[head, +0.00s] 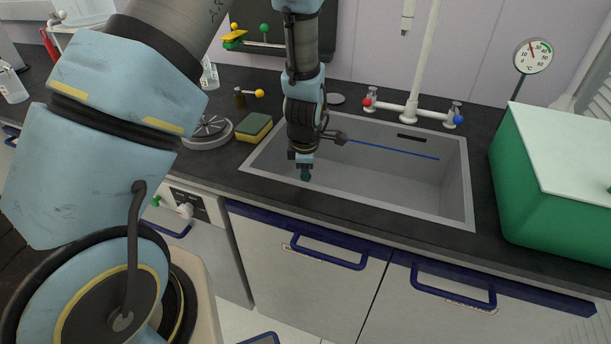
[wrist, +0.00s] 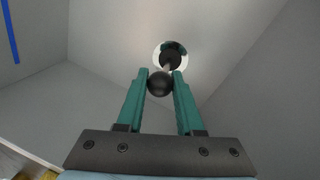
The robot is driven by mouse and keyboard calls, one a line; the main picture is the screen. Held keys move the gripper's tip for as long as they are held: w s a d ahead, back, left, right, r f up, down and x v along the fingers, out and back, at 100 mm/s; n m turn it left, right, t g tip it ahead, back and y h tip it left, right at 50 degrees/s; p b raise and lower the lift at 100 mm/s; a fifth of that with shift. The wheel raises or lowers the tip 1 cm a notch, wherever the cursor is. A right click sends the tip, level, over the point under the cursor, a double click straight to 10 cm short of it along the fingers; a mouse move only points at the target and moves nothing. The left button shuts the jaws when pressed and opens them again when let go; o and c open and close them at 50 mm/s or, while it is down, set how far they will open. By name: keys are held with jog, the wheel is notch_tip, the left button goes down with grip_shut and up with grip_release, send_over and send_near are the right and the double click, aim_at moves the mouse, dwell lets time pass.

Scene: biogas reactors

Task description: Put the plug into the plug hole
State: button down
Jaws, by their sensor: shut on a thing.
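The plug shows in the wrist view as a black ball knob (wrist: 159,84) with a thin stem leading to a dark stopper (wrist: 171,60). My gripper (wrist: 160,78), with teal fingers, is shut on the ball knob. The plug hole (wrist: 172,48) has a bright metal rim and lies beyond the stopper, partly covered by it. I cannot tell whether the stopper touches the hole. In the head view my gripper (head: 305,177) points down inside the left front part of the grey sink (head: 452,185). The plug and hole are hidden there.
The sink walls and front rim stand close around my gripper. A tap (head: 411,108) stands behind the sink. A yellow-green sponge (head: 254,127) and a round metal piece (head: 208,133) lie to the left. A large green box (head: 540,185) stands at right. A blue line (head: 400,152) marks the sink's wall.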

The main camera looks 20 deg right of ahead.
jog(key=shift+c, duration=2.3)
grip_release()
notch_tip(320, 180, up, 11)
jog(key=s+b, duration=0.1)
jog(key=s, duration=0.1)
jog(key=shift+a+f, duration=0.2)
jog(key=shift+a, duration=0.25)
jog(key=shift+w, duration=0.1)
